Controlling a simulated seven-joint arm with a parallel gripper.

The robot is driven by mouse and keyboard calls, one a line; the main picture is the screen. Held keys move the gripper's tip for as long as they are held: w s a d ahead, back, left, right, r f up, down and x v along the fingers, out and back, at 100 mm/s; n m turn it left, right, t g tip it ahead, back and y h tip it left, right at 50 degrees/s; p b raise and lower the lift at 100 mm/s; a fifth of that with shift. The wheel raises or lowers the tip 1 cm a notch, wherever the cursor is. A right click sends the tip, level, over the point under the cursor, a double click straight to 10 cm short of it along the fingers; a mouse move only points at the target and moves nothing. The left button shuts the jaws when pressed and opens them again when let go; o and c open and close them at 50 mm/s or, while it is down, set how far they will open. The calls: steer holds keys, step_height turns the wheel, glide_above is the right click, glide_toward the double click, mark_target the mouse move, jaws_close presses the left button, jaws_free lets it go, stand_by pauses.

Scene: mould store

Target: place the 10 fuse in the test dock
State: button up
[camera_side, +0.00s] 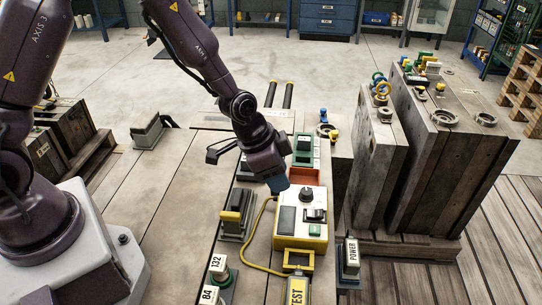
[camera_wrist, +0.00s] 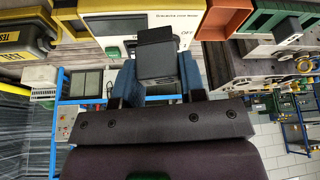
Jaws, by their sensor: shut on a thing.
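My gripper (camera_side: 278,184) is above the left back corner of a white and yellow tester box (camera_side: 287,222) with a dial. In the wrist view my gripper (camera_wrist: 158,78) has its blue fingers on both sides of a dark block (camera_wrist: 157,52), the fuse in its grip; no number on it can be read. The block is hidden in the side view. The yellow-framed dock (camera_side: 299,261) with a TEST plate (camera_side: 297,291) is in front of the tester box. TEST labels (camera_wrist: 14,56) also show at the left of the wrist view.
Fuses marked 132 (camera_side: 218,263) and 84 (camera_side: 209,294) stand front left of the dock, and a POWER one (camera_side: 351,254) stands right. Tall moulds (camera_side: 440,150) stand right.

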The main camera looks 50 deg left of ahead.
steer(key=d+m+g, duration=0.1)
steer(key=d+m, duration=0.1)
steer(key=m, duration=0.1)
steer(key=s+d+m+g+h, duration=0.1)
steer(key=d+m, duration=0.1)
steer(key=m, duration=0.2)
steer(key=s+d+f+m+g+h, duration=0.1)
steer(key=d+m, duration=0.1)
steer(key=m, duration=0.1)
steer(key=shift+s+d+f+m, duration=0.1)
steer(key=shift+d+m, duration=0.15)
steer(key=shift+m, duration=0.05)
steer(key=s+d+m+g+y, duration=0.15)
steer(key=d+m+g, duration=0.35)
steer(key=m, duration=0.5)
steer(key=shift+t, duration=0.5)
steer(key=shift+x, duration=2.3)
steer(key=shift+w+a+f, duration=0.1)
steer(key=shift+w+f, duration=0.1)
steer(key=shift+f, duration=0.7)
steer(key=o, duration=1)
